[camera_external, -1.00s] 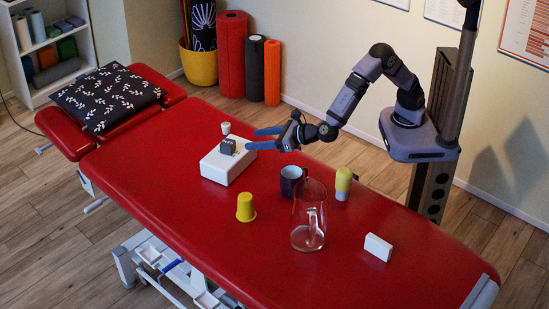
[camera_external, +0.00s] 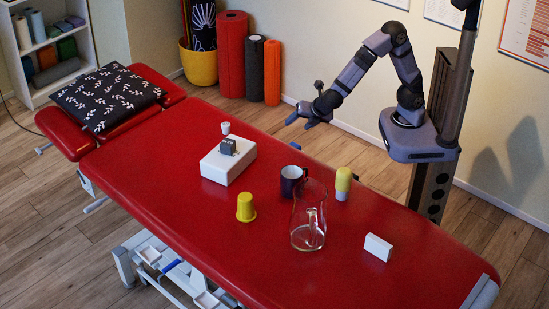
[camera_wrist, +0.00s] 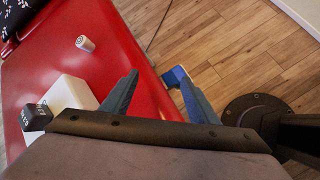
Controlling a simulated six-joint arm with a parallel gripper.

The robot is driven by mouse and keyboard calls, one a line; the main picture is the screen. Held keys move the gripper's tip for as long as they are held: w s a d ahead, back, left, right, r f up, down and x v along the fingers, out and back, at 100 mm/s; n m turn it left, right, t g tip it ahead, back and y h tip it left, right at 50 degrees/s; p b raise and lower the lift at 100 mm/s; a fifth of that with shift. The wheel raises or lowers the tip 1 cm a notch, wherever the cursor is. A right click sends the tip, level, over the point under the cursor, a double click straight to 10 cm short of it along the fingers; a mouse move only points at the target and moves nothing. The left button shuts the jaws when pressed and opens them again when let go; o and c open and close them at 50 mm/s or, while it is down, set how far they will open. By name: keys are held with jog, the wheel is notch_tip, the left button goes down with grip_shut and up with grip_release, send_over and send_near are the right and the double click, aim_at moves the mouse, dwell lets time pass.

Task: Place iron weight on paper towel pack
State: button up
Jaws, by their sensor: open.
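The iron weight (camera_external: 228,146), a small dark grey block, sits on top of the white paper towel pack (camera_external: 222,169) on the red table. In the wrist view the weight (camera_wrist: 36,117), with pale markings, rests on the pack (camera_wrist: 73,94) at the left. My gripper (camera_external: 298,123) is raised near the table's far edge, to the right of the pack and apart from it. In the wrist view its two fingers (camera_wrist: 158,88) are spread with nothing between them.
A small white cup (camera_external: 226,128) stands behind the pack. A dark mug (camera_external: 291,181), yellow cup (camera_external: 246,208), glass jug (camera_external: 308,225), yellow-topped bottle (camera_external: 343,184) and white block (camera_external: 378,247) stand on the red table (camera_external: 160,180). The table's left middle is clear.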

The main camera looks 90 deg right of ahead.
jog(key=s+f+m+g+y, duration=0.2)
jog(key=s+m+y, duration=0.1)
jog(key=s+m, duration=0.6)
jog(key=s+a+f+m+g+y, duration=0.1)
jog(key=s+f+m+g+y, duration=0.1)
jog(key=s+m, duration=0.7)
jog(key=shift+s+a+y, duration=0.2)
jog(key=shift+s+y, duration=0.35)
jog(key=shift+y, duration=0.35)
jog(key=shift+r, duration=0.1)
notch_tip(320, 180, up, 15)
jog(key=p, duration=1.5)
jog(key=shift+r+p, duration=0.15)
jog(key=shift+p, duration=0.15)
